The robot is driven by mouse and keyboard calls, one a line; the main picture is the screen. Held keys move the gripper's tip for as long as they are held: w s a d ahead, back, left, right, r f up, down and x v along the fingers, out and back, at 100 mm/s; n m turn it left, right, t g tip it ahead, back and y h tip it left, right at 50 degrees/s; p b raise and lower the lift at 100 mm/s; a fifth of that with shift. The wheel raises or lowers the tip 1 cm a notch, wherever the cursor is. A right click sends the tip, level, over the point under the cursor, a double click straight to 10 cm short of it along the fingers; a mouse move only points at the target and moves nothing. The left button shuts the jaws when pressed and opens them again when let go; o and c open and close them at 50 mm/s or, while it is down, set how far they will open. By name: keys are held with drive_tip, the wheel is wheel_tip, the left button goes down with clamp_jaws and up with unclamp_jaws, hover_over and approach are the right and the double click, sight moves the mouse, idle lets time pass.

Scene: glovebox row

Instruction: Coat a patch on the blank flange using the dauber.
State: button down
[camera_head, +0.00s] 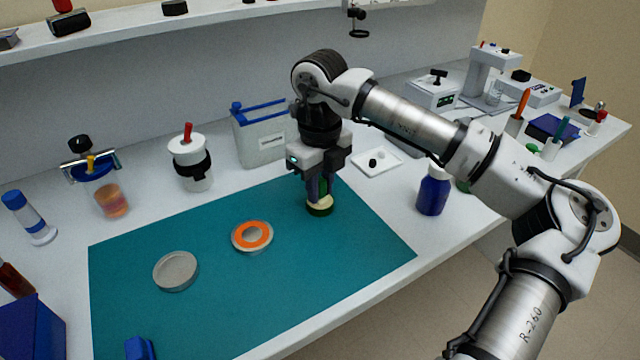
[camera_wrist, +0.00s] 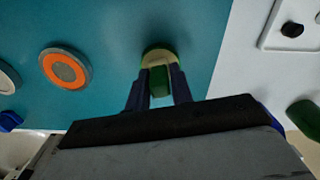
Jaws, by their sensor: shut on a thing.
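My gripper (camera_head: 319,188) is shut on the dauber, pointing down over the right part of the teal mat. The dauber (camera_head: 320,207) has a green grip between the fingers and a round cream and green lower part. It also shows between the fingertips in the wrist view (camera_wrist: 158,56). I cannot tell whether it touches the mat. A plain grey disc (camera_head: 176,270), which looks like the blank flange, lies flat on the mat at left. A second grey disc with an orange ring (camera_head: 252,236) lies between it and the dauber. My gripper is right of both discs.
The teal mat (camera_head: 300,290) is clear at the front. Behind it stand a white jar (camera_head: 190,165) and a clear bin with a blue handle (camera_head: 262,140). A white tray (camera_head: 376,163) and a blue bottle (camera_head: 433,192) are at right. A blue block (camera_head: 140,348) lies at the front left.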

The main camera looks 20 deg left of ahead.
sight(320, 180)
drive_tip(key=shift+r+p, duration=2.1)
drive_tip(key=shift+r, duration=1.4)
drive_tip(key=shift+f, duration=0.1)
